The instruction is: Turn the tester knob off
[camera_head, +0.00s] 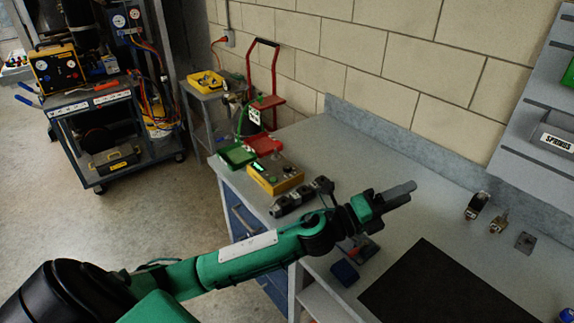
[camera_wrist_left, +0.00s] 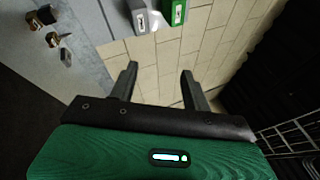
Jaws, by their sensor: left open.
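The tester (camera_head: 275,175), a yellow box with a grey top and a lit green display, sits on the left part of the workbench in the head view. Its knob is too small to make out clearly. My left gripper (camera_head: 402,194) is above the bench, to the right of the tester and pointing away from it. In the left wrist view the gripper (camera_wrist_left: 160,82) has its two fingers apart, with nothing between them. The tester does not show in that view. My right gripper is not in view.
A dark valve block (camera_head: 300,197) lies beside the tester. Green (camera_head: 237,155) and red (camera_head: 264,144) trays stand behind it. A black mat (camera_head: 440,290) and small brass fittings (camera_head: 498,222) lie to the right. A block wall (camera_head: 400,75) backs the bench.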

